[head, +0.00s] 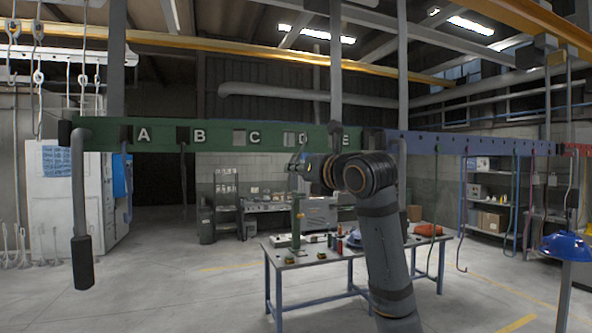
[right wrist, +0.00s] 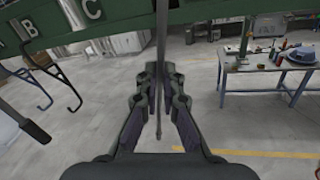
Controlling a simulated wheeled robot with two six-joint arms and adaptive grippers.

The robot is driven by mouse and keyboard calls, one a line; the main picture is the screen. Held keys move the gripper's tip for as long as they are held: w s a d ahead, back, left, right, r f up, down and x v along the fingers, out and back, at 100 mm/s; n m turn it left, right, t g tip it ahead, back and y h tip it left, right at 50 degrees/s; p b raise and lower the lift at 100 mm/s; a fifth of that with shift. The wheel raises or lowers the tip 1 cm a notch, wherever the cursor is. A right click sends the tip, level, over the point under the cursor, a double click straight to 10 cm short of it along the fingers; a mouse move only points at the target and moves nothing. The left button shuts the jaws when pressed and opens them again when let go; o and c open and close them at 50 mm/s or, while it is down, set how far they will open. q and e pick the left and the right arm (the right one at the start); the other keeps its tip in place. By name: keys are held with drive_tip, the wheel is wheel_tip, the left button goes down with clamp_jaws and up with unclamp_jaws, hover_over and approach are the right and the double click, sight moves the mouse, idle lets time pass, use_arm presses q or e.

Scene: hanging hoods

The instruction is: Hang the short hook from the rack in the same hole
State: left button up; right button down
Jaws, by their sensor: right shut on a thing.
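The lettered green rack beam (head: 215,138) runs across the head view, with labels A to E beside its openings. My right gripper (head: 294,168) is just below the beam near the D label. In the right wrist view my right gripper (right wrist: 160,78) is shut on a thin grey hook (right wrist: 161,40), whose straight shank hangs between the fingers. Its lower tip ends just below them. The hook's top runs out of that view, so I cannot tell whether it touches the beam. Dark hooks (right wrist: 62,82) hang at the A and B end. My left gripper is not in view.
A worktable (head: 330,256) with tools stands behind my right arm. A blue beam (head: 440,143) with several thin hooks continues to the right. A grey bar with a black end (head: 82,262) hangs at the far left. The floor below the green beam's left half is clear.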

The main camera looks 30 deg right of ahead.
drive_tip(key=shift+w, duration=0.1)
drive_tip(key=shift+w, duration=1.05)
drive_tip(key=shift+w, duration=1.5)
drive_tip(key=shift+d+f+b, duration=0.1)
drive_tip(key=shift+f+b, duration=0.5)
drive_tip(key=shift+f, duration=0.7)
drive_tip(key=c, duration=1.4)
unclamp_jaws()
drive_tip(key=shift+c, duration=0.2)
